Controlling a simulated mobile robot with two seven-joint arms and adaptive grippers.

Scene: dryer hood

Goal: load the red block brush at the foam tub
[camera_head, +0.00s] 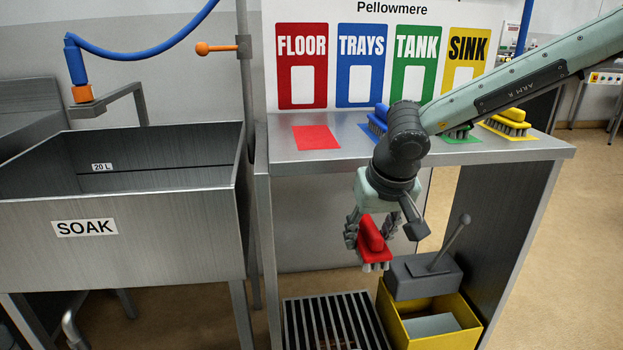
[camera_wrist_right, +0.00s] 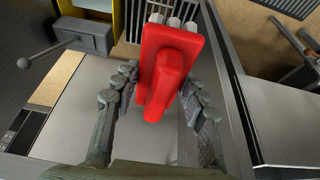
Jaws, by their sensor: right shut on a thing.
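My right gripper (camera_head: 376,240) is shut on the red block brush (camera_head: 373,245), which hangs in the air in front of the bench, bristles down. In the right wrist view the red brush (camera_wrist_right: 170,65) sits between the two fingers, with pale bristles at its far end. Below and to the right of it in the head view is a yellow tub (camera_head: 460,332) with a grey lever box (camera_head: 425,276) at its back and a pale surface inside. I cannot tell whether that surface is foam. My left gripper is not in view.
A SOAK sink (camera_head: 150,240) stands at left. A floor grate (camera_head: 330,318) lies beside the tub.

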